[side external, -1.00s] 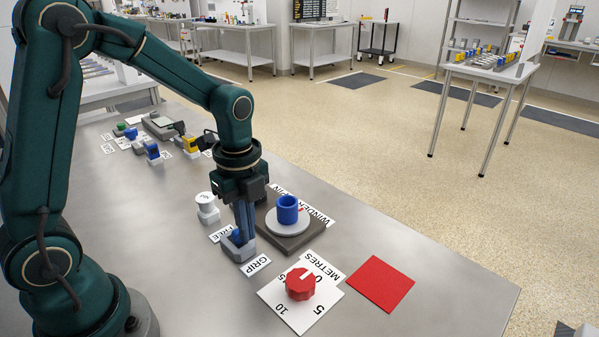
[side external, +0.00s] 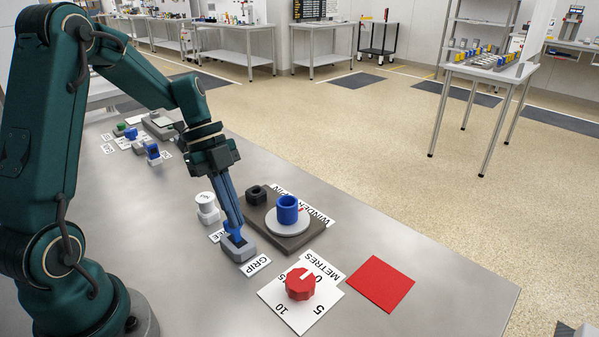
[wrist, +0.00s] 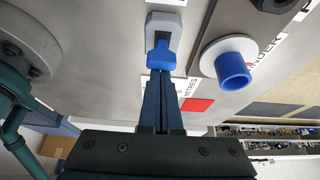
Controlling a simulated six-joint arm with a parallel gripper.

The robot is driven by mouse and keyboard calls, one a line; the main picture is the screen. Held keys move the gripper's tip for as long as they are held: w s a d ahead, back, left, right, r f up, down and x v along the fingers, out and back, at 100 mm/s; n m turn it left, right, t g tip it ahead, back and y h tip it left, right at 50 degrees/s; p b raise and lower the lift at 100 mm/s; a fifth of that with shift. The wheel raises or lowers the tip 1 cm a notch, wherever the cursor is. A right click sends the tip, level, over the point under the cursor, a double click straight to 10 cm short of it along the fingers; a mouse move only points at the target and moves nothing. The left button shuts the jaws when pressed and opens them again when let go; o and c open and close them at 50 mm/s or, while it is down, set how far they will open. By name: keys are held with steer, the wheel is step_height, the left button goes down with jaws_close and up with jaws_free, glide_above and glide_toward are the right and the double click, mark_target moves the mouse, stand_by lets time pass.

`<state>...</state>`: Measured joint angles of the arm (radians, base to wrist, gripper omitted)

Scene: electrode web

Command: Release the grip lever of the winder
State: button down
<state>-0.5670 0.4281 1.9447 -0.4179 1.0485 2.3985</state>
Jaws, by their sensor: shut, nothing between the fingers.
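The grip lever (wrist: 161,58) is blue and stands on a small grey base (side external: 238,253) between the FREE label, partly hidden, and the GRIP label (side external: 257,265). In the wrist view its blue head lies over the near end of the base (wrist: 176,20). I cannot tell surely which label it leans toward. My gripper (side external: 237,236) is tilted, fingertips down at the lever. The fingers are shut together with nothing between them; in the wrist view the tips (wrist: 160,76) are at the lever head, touching or nearly so. The winder (side external: 288,226) has a blue spool on a pale disc.
A red dial (side external: 300,284) on a METRES card stands in front. A red square (side external: 380,284) lies to its right. A white knob (side external: 206,208) stands left of my gripper. A black block (side external: 257,195) sits on the winder's dark plate.

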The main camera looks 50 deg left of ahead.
steer(key=shift+a, duration=0.4)
steer(key=shift+r, duration=0.15)
steer(key=shift+r, duration=0.65)
steer(key=shift+d, duration=0.1)
steer(key=v, duration=0.9)
steer(key=shift+d+r, duration=0.2)
steer(key=shift+r, duration=0.15)
